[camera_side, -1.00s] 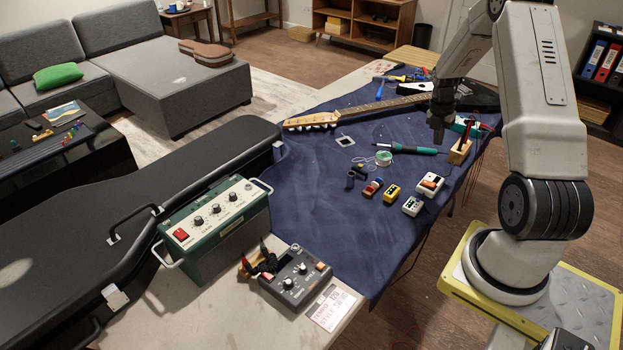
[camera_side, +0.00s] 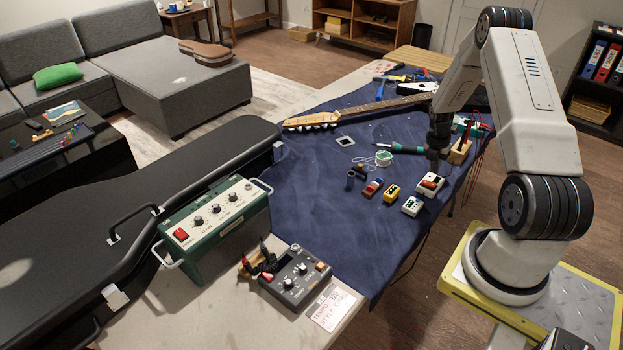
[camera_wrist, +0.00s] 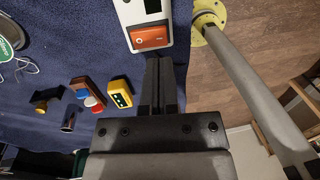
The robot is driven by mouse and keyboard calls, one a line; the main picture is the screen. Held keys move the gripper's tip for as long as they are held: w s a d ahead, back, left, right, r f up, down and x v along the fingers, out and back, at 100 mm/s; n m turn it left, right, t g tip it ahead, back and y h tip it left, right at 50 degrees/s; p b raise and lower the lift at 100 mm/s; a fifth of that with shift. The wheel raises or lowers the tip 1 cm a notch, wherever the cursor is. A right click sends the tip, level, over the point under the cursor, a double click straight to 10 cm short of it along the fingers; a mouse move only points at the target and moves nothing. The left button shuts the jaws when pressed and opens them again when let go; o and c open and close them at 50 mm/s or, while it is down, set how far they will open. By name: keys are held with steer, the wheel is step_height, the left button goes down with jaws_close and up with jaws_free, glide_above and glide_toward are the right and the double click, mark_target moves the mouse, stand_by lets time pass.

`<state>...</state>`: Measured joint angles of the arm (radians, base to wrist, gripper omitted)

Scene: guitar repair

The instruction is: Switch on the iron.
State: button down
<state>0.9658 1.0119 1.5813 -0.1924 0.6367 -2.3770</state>
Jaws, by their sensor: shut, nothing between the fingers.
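The soldering iron (camera_side: 405,149) lies on the blue cloth. Its teal handle shows, and my arm hides its right end. A white box with an orange rocker switch (camera_side: 430,183) stands near the cloth's right edge. In the wrist view the orange rocker (camera_wrist: 149,37) faces the camera, and the box's far end is cut off. My gripper (camera_side: 433,171) is shut and empty, pointing down close above the box. In the wrist view its closed fingertips (camera_wrist: 159,60) appear just below the rocker. I cannot tell whether they touch it, nor which way it is set.
A yellow box (camera_side: 392,192), a small white box (camera_side: 412,206) and a red part (camera_side: 372,187) stand left of the switch box. A wooden holder (camera_side: 459,152) is close on the right. The front cloth is clear.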

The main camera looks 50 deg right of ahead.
mark_target(429, 183)
steer(key=shift+s+f, duration=0.15)
steer(key=shift+f, duration=0.85)
steer(key=shift+s+f, duration=0.15)
steer(key=shift+f, duration=0.85)
steer(key=shift+s+f, duration=0.15)
steer(key=shift+f, duration=0.1)
steer(key=shift+w, duration=0.2)
steer(key=shift+w+r, duration=0.1)
steer(key=shift+w, duration=0.5)
steer(key=shift+r, duration=0.1)
steer(key=shift+r, duration=0.1)
step_height(429, 183, up, 14)
steer(key=w, duration=0.2)
